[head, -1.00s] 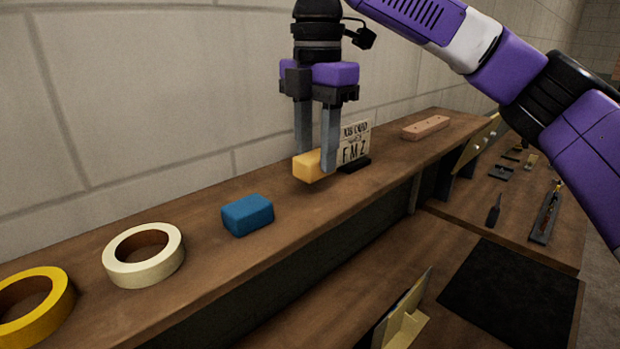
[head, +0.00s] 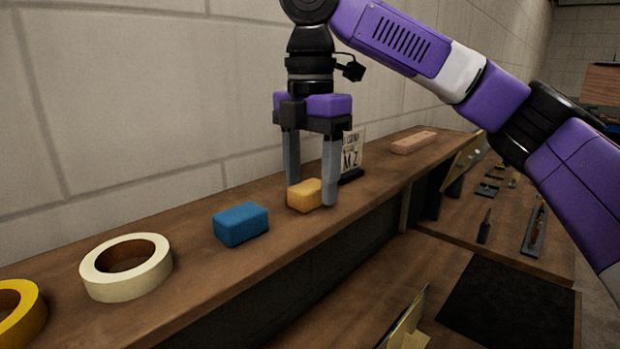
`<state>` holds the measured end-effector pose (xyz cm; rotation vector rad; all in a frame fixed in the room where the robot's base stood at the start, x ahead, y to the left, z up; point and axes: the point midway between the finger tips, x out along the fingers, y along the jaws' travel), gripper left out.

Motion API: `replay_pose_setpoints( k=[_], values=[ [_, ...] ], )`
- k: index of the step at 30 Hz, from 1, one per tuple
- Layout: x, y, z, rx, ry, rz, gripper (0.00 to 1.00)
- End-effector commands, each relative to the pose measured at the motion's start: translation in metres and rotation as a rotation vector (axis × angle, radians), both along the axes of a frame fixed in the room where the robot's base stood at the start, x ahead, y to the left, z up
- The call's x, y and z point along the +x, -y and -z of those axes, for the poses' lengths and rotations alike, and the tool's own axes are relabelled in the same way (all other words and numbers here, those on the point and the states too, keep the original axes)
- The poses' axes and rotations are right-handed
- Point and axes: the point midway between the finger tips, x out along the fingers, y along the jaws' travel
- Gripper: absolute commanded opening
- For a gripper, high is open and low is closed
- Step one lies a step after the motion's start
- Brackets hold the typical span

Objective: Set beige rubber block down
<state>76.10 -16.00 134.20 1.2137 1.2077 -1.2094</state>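The beige rubber block (head: 304,195), yellowish in the head view, rests on the brown wooden shelf (head: 195,285), just right of a blue block. My gripper (head: 311,192) points straight down over it with its two grey fingers spread. The left finger's tip is hidden behind the block. The gripper looks open, with the block between or beside its fingers.
The blue block (head: 240,224), a cream tape roll (head: 126,282) and a yellow tape roll (head: 30,318) lie to the left on the shelf. A lettered card (head: 351,153) stands close behind the gripper. A pinkish block (head: 413,142) lies farther back. A wall runs along the left.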

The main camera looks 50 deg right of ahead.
Motion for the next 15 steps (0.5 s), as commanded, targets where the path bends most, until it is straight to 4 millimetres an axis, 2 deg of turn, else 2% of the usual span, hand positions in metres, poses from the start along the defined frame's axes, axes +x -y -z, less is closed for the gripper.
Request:
replay_pose_setpoints(
  k=[7,15],
  values=[
    [0.000,0.000,-0.001,0.000,0.001,0.001,0.57],
    [0.000,0.000,-0.017,0.000,0.000,0.000,0.57]
  ],
)
